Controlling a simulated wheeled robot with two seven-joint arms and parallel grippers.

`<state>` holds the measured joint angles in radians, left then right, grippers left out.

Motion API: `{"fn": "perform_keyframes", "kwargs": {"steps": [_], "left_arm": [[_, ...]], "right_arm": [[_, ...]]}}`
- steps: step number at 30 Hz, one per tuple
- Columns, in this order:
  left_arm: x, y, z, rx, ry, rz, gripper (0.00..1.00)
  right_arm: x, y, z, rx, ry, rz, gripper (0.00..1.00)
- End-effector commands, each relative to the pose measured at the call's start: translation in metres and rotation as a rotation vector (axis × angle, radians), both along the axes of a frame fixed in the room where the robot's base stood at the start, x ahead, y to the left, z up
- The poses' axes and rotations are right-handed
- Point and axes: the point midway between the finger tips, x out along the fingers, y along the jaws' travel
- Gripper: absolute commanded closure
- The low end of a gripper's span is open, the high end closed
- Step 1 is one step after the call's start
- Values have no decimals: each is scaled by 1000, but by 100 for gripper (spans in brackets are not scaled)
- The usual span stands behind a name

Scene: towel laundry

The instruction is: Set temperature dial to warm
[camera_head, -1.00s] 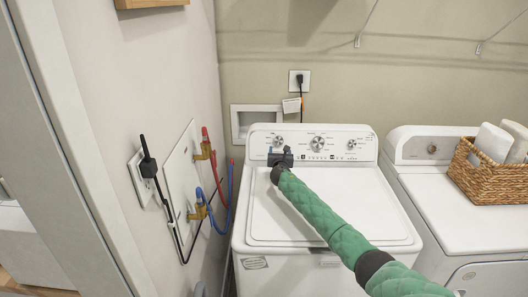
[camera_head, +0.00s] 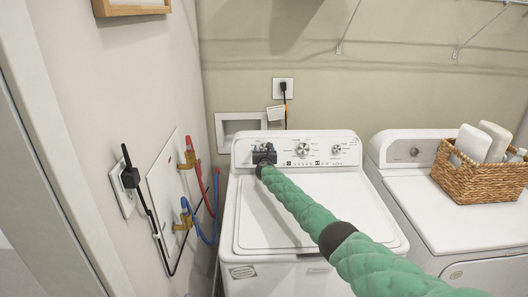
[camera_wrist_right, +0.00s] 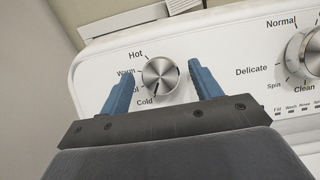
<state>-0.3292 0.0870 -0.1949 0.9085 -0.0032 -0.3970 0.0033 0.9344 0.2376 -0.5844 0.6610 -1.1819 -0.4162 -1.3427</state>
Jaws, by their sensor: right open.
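The temperature dial (camera_wrist_right: 160,75) is a round silver knob at the left end of the white washer's control panel (camera_head: 322,147). In the right wrist view, Hot, Warm and Cold labels run down its left side; another label is partly covered by a finger. A dark mark shows low on the dial, but I cannot tell exactly which label it points to. My right gripper (camera_head: 264,152) is open, its blue fingers (camera_wrist_right: 160,82) on either side of the dial with gaps visible. In the head view the gripper hides the dial. My left gripper is out of view.
A larger center knob (camera_head: 303,149) and a right knob (camera_head: 336,149) sit on the same panel. A dryer (camera_head: 440,215) with a wicker basket (camera_head: 485,182) stands right. Hoses and a valve box (camera_head: 172,195) are on the left wall.

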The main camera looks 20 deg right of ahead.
Motion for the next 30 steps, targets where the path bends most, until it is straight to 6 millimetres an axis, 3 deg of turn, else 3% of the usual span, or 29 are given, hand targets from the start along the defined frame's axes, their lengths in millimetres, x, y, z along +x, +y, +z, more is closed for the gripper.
{"fn": "perform_keyframes", "kwargs": {"steps": [10, 17, 26, 30], "left_arm": [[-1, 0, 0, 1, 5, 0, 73], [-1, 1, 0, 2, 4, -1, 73], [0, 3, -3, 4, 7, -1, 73], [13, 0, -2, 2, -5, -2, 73]], "right_arm": [[2, -1, 1, -1, -1, 0, 36], [2, -1, 1, -1, -1, 0, 80], [2, 0, -1, 24, -6, -11, 80], [2, 0, -2, 73, -20, -37, 80]]}}
